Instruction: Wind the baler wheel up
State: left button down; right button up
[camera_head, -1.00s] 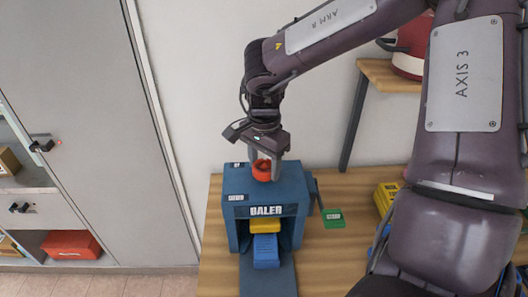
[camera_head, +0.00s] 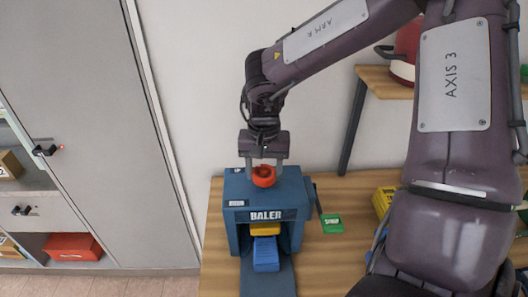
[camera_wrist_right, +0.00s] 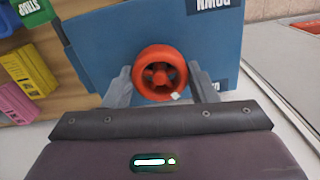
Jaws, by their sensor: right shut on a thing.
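The blue baler (camera_head: 236,186) stands on the wooden table, its front open, with a yellow block (camera_head: 264,229) and a blue block (camera_head: 266,254) in its opening. The red wheel (camera_head: 264,176) sits on top of the baler; it also shows in the right wrist view (camera_wrist_right: 160,55), between the fingers. My right gripper (camera_head: 264,170) points down from above and is shut on the wheel, one finger on each side. In the right wrist view my right gripper (camera_wrist_right: 161,88) has a label reading DOWN beside it on the baler top. My left gripper is not in view.
A green STRAP block (camera_head: 332,223) lies right of the baler, beside its dark side lever (camera_head: 318,199). Yellow items (camera_head: 383,200) stand further right, near my arm. A grey cabinet (camera_head: 75,110) stands left. A small shelf (camera_head: 385,79) is behind.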

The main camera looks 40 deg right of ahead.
aim_at(264, 171)
jog(key=shift+w+r, duration=0.1)
jog(key=shift+w, duration=0.05)
jog(key=o, duration=1)
notch_tip(264, 171, up, 8)
jog(key=p, duration=0.8)
jog(key=shift+f, duration=0.2)
jog(key=shift+c, duration=0.2)
